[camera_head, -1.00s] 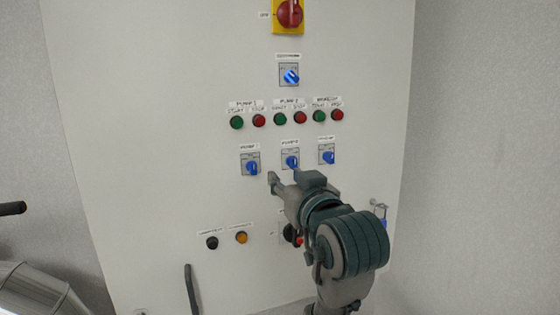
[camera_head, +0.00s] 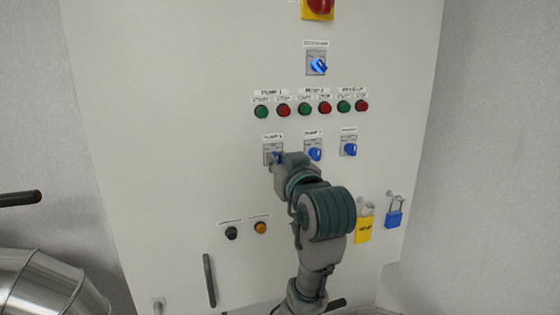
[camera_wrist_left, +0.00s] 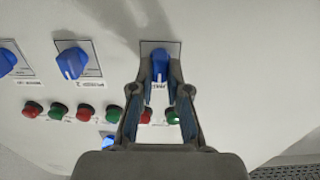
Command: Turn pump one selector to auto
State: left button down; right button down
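The pump one selector is a blue knob on a square plate (camera_head: 268,148), left in the selector row on the pale cabinet panel. In the left wrist view its blue knob (camera_wrist_left: 160,63) points roughly straight up and down in the picture. My left gripper (camera_head: 278,161) is at this knob and hides part of it in the head view. In the left wrist view the gripper (camera_wrist_left: 161,78) has its fingers parted, with the knob between the tips. I cannot tell whether they touch it. My right gripper is not in view.
Two more blue selectors (camera_head: 314,152) (camera_head: 350,149) sit to the right. Green and red buttons (camera_head: 305,109) form a row above. A blue selector (camera_head: 318,66) and a red-yellow switch (camera_head: 319,7) are higher. A yellow tag (camera_head: 364,230) and blue padlock (camera_head: 394,219) hang lower right.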

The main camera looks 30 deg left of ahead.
pick_arm(q)
jog(key=shift+w+a, duration=0.1)
jog(key=shift+m+b, duration=0.4)
jog(key=shift+m, duration=0.6)
jog(key=m+b, duration=0.1)
jog(key=m, duration=0.3)
jog(key=shift+w+m+b, duration=0.1)
jog(key=shift+m+b, duration=0.5)
jog(key=shift+m, duration=0.8)
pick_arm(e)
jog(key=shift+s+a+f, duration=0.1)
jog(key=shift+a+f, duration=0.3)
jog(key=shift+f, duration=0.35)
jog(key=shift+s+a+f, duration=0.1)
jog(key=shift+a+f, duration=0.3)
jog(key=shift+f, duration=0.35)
